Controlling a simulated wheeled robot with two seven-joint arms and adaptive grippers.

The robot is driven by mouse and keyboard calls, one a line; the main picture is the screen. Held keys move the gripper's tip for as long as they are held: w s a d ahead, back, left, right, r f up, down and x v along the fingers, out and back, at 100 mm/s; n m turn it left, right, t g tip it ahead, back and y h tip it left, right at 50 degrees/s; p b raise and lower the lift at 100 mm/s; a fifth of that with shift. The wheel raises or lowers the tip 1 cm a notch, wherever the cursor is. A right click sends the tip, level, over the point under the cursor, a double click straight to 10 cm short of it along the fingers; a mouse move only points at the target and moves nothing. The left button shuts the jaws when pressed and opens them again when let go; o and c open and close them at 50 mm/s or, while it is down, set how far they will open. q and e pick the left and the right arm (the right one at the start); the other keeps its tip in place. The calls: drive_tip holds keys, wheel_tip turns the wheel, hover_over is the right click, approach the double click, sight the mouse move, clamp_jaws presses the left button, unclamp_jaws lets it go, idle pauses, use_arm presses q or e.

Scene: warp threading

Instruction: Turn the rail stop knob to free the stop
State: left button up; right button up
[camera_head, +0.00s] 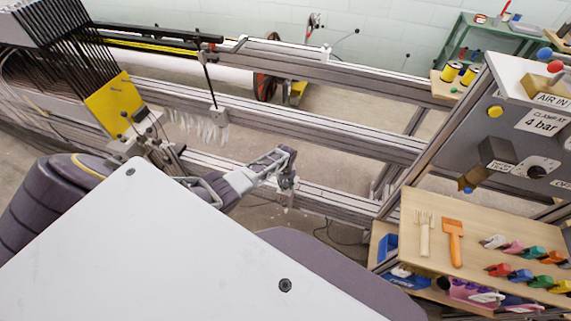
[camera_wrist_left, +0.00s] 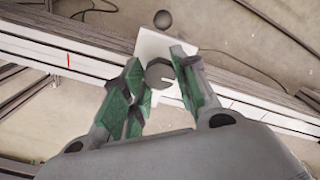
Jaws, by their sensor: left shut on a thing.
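My left gripper (camera_head: 287,181) reaches in from the left to the lower aluminium rail (camera_head: 330,198). In the left wrist view the green-padded fingers (camera_wrist_left: 157,83) are shut on the grey round knob (camera_wrist_left: 160,72), one on each side. The knob sits in front of a white plate (camera_wrist_left: 152,44) on the rail, which looks like the rail stop. A dark ball (camera_wrist_left: 162,19) shows just past the plate. In the head view the knob is mostly hidden by the gripper. Its turn angle cannot be told. My right gripper is not in view.
A wooden board (camera_head: 485,222) with brushes and coloured clips stands at right, below a grey control panel (camera_head: 520,135). A yellow plate (camera_head: 113,103) with dark bars stands at left. Parallel rails run across the middle, with open floor between them.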

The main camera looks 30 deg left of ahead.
use_arm(q)
drive_tip(key=shift+w+r, duration=0.2)
drive_tip(key=shift+w, duration=0.15)
drive_tip(key=o, duration=0.8)
drive_tip(key=shift+o, duration=1.1)
drive_tip(key=shift+s, duration=0.1)
drive_tip(key=shift+s+f, duration=0.15)
drive_tip(key=shift+r, duration=6.05)
